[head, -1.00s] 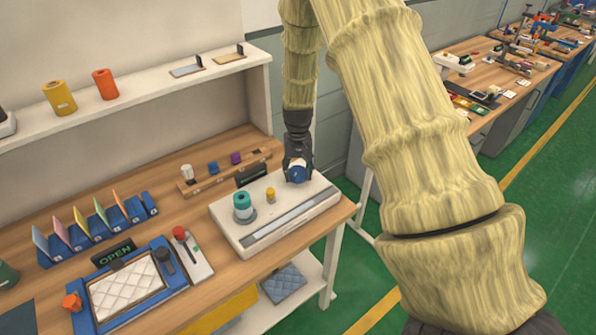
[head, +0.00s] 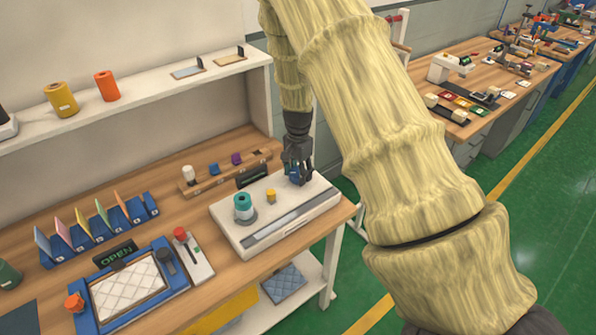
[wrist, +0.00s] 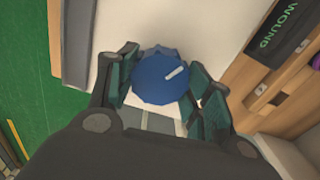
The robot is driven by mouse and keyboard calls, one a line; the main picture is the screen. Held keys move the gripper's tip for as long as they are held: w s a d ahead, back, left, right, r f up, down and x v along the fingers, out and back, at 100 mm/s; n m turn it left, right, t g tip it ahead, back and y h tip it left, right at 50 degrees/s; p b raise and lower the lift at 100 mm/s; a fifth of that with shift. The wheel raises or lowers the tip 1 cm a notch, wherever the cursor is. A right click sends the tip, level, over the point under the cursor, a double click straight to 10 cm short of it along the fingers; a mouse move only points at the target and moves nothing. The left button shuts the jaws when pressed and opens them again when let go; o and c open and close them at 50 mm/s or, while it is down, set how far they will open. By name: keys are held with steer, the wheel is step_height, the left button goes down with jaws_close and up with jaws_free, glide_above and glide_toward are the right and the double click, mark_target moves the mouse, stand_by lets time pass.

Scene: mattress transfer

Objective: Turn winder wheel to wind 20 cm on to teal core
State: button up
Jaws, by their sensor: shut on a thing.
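The winder (head: 230,224) is a white box on the wooden bench, with a grey strip along its front. The teal core (head: 243,203) stands upright on its left part. The blue winder wheel (wrist: 160,76) has a scalloped rim and a white mark, which points to the upper right in the wrist view. My gripper (head: 297,178) is at the right end of the winder, pointing down. In the wrist view its fingers (wrist: 162,90) are closed around the wheel from both sides. In the head view the fingers hide most of the wheel.
A small yellow post (head: 271,195) stands on the winder beside the core. A dark display (wrist: 285,30) reading "WOUND" is behind it; its number is not readable. A rack with small spools (head: 230,172) is at the back. A blue tray with a quilted pad (head: 128,286) lies at left.

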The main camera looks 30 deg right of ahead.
mark_target(298, 172)
steer(key=m, duration=0.3)
steer(key=m+p, duration=0.1)
steer(key=m, duration=0.2)
steer(key=shift+w+d+r+m, duration=0.1)
steer(key=shift+r+m, duration=0.05)
steer(key=shift+m, duration=0.15)
stand_by(0.4)
steer(key=o, duration=0.9)
steer(key=shift+o, duration=0.6)
step_height(298, 172, up, 12)
